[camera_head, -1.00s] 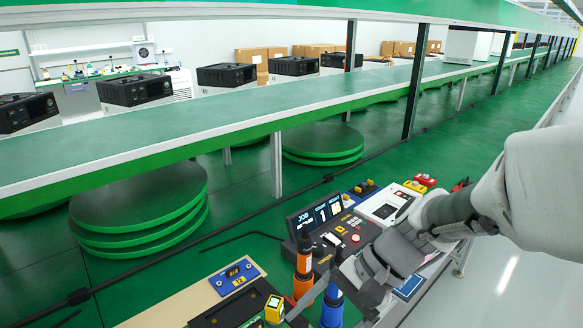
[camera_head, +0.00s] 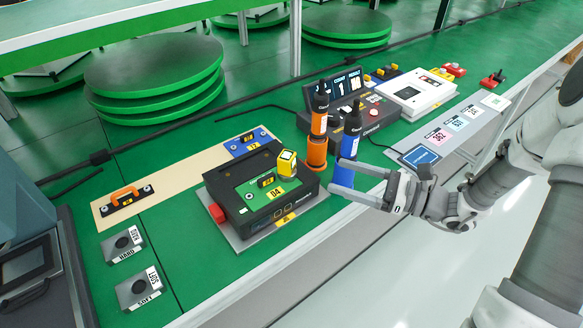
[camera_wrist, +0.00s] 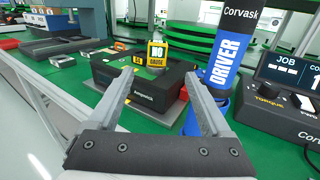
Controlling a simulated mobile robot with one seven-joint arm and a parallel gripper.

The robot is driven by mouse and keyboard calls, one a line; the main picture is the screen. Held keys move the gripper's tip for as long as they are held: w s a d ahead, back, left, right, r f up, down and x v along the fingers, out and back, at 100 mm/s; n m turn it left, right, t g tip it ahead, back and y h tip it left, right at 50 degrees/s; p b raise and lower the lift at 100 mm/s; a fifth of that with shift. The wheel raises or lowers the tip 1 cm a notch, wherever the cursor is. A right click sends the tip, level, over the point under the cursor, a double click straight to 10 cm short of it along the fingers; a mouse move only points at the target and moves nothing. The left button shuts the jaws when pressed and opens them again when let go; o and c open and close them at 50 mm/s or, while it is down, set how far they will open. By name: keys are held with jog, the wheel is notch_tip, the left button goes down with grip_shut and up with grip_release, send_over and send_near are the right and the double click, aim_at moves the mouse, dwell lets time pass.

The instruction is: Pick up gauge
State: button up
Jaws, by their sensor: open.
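In the wrist view the gauge (camera_wrist: 157,53) shows a "NO GAUGE" label and appears beyond and between my fingertips. My gripper (camera_head: 337,176) is open and empty, to the right of the gauge and apart from it, with its fingers pointing left. In the wrist view my gripper (camera_wrist: 154,84) spreads its fingers wide, and the fixture (camera_wrist: 138,85) lies between and beyond them.
A control console (camera_head: 345,105) is behind. An orange-handled part (camera_head: 125,196) lies on a beige strip at left.

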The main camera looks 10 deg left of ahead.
aim_at(294, 163)
jog(key=a, duration=0.3)
jog(key=w+a+b, duration=0.1)
jog(key=a, duration=0.2)
jog(key=a+b, duration=0.1)
jog(key=a, duration=0.3)
jog(key=shift+w+a, duration=0.1)
jog(key=shift+w, duration=0.25)
jog(key=shift+w+a+r+b, duration=0.15)
jog(key=shift+a+b, duration=0.3)
jog(key=shift+a, duration=1.05)
jog(key=shift+w+a+r+b, duration=0.1)
jog(key=shift+w+a+b, duration=0.25)
jog(key=shift+a, duration=1.15)
jog(key=shift+s, duration=0.1)
grip_shut()
